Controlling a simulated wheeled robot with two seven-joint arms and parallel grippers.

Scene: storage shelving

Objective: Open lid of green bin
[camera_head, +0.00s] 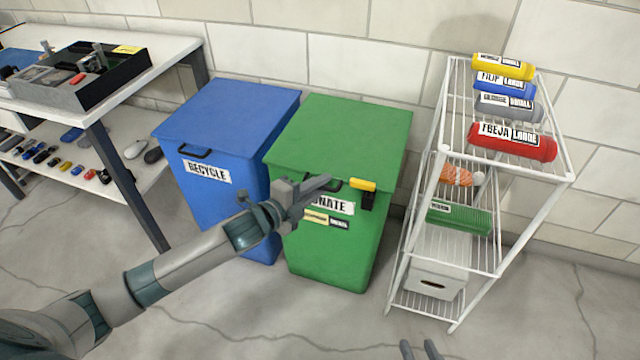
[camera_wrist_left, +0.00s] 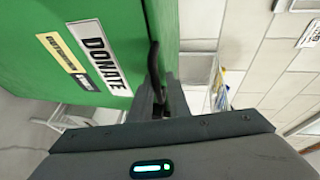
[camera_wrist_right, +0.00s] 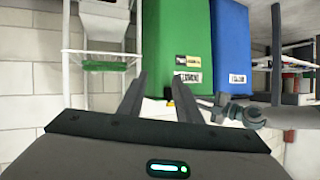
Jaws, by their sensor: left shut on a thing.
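The green bin (camera_head: 335,245) stands on the floor with a DONATE label on its front. Its flat green lid (camera_head: 340,130) lies down over the top. My left gripper (camera_head: 322,186) reaches the lid's front edge from the left. In the left wrist view its fingers (camera_wrist_left: 158,97) are shut on the dark lid handle (camera_wrist_left: 153,62). My right gripper (camera_head: 421,350) is low at the bottom edge of the head view, away from the bin. In the right wrist view its fingers (camera_wrist_right: 158,92) are apart with nothing held between them.
A blue RECYCLE bin (camera_head: 215,155) stands left of the green one. A white wire rack (camera_head: 445,190) with rolled items stands close on the right. A white table (camera_head: 165,60) is at the left. A yellow and black item (camera_head: 365,190) shows at the bin's front. Floor ahead is clear.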

